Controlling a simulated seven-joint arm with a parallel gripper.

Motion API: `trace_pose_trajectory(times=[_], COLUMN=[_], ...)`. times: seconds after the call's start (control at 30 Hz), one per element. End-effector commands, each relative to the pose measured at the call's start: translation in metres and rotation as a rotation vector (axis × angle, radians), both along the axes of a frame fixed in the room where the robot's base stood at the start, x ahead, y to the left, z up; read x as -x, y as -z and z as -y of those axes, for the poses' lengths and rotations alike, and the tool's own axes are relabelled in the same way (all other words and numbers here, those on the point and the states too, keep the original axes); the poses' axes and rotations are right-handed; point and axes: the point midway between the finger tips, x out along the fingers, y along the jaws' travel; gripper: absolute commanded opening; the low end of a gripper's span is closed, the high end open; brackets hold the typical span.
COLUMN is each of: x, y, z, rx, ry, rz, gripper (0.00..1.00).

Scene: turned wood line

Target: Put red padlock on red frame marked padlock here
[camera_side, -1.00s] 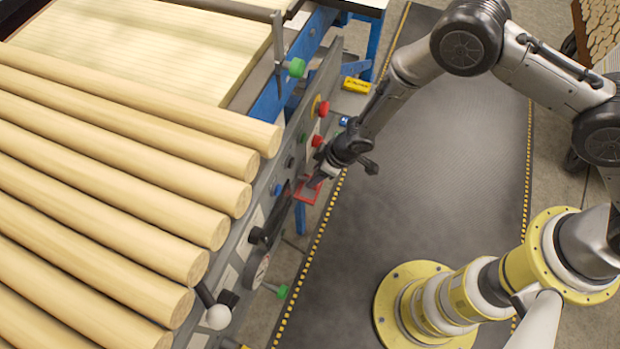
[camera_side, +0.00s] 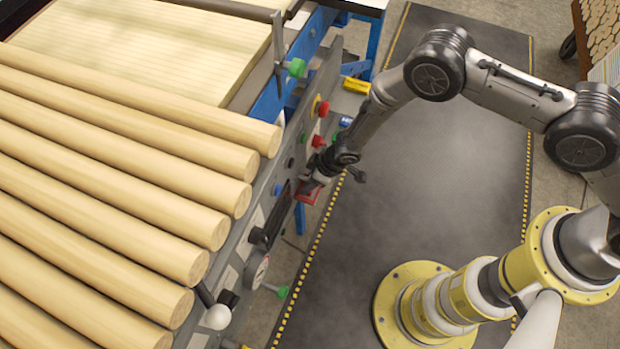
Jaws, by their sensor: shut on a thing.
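My gripper (camera_side: 311,183) is at the grey control panel, pointing down and left, right over the red frame (camera_side: 306,196). The frame is a small red piece at the panel's right edge, partly covered by my gripper. My gripper is shut on the red padlock, which is small and mostly hidden by the fingers; its red blends with the frame's. I cannot tell whether the padlock touches the frame. The marking on the frame is too small to read.
The grey panel (camera_side: 238,262) carries a red button on yellow (camera_side: 323,108), another red button (camera_side: 318,141), a blue knob (camera_side: 277,189) and a dark handle (camera_side: 262,236). Wooden poles (camera_side: 110,190) lie to the left. A yellow block (camera_side: 356,85) is behind.

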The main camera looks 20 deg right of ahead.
Motion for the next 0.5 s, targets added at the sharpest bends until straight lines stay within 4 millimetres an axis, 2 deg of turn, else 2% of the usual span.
trace_pose_trajectory(times=[0.03,0.17,0.5], x=[0.0003,0.0002,-0.0002], y=[0.0007,0.0004,-0.002], z=[0.0001,0.0002,-0.0002], rx=[0.0,0.0,-0.001], ry=[0.0,0.0,0.0], rz=[0.0,0.0,0.001], gripper=[0.57,0.8,0.82])
